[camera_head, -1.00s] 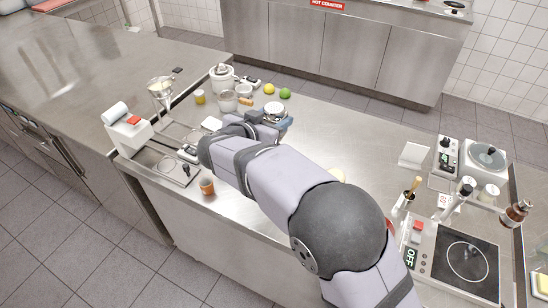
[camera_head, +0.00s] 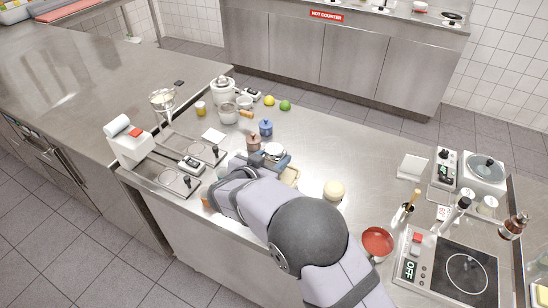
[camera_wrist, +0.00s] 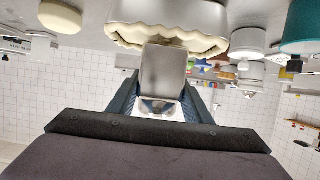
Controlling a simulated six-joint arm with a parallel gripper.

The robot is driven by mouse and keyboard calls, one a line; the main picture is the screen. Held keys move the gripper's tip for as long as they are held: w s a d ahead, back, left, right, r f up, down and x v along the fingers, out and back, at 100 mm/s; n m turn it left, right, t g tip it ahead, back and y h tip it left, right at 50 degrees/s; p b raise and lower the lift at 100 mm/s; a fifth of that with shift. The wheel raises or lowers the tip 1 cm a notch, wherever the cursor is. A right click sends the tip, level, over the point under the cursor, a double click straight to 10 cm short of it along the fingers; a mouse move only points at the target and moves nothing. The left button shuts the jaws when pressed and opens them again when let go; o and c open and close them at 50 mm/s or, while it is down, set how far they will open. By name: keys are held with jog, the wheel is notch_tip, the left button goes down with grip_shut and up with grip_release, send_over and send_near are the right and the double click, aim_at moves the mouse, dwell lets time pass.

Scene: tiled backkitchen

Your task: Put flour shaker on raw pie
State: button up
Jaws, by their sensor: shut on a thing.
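My gripper (camera_head: 273,160) is shut on the flour shaker (camera_head: 274,150), a small metal cylinder with a pale round top. In the wrist view, which looks upside down, the grey shaker (camera_wrist: 163,70) sits between the dark fingers (camera_wrist: 163,98). The raw pie (camera_head: 290,176), pale with a crimped crust, lies on the steel counter just right of my gripper and is partly hidden by it. In the wrist view the pie (camera_wrist: 165,25) is close to the shaker's base and overlaps it in the picture. I cannot tell whether they touch.
A brown jar (camera_head: 254,143) and a blue jar (camera_head: 266,128) stand just behind my gripper. A pale round item (camera_head: 334,190) lies to the right, with a red pan (camera_head: 377,241) nearer the front.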

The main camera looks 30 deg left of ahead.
jog(key=shift+f, duration=0.2)
jog(key=o, duration=1.2)
jog(key=shift+f, duration=0.15)
jog(key=shift+c, duration=0.2)
jog(key=shift+s+r, duration=0.15)
jog(key=shift+r, duration=0.05)
jog(key=b+v, duration=0.3)
jog(key=v, duration=0.8)
jog(key=shift+s, duration=0.4)
jog(key=shift+r, duration=0.1)
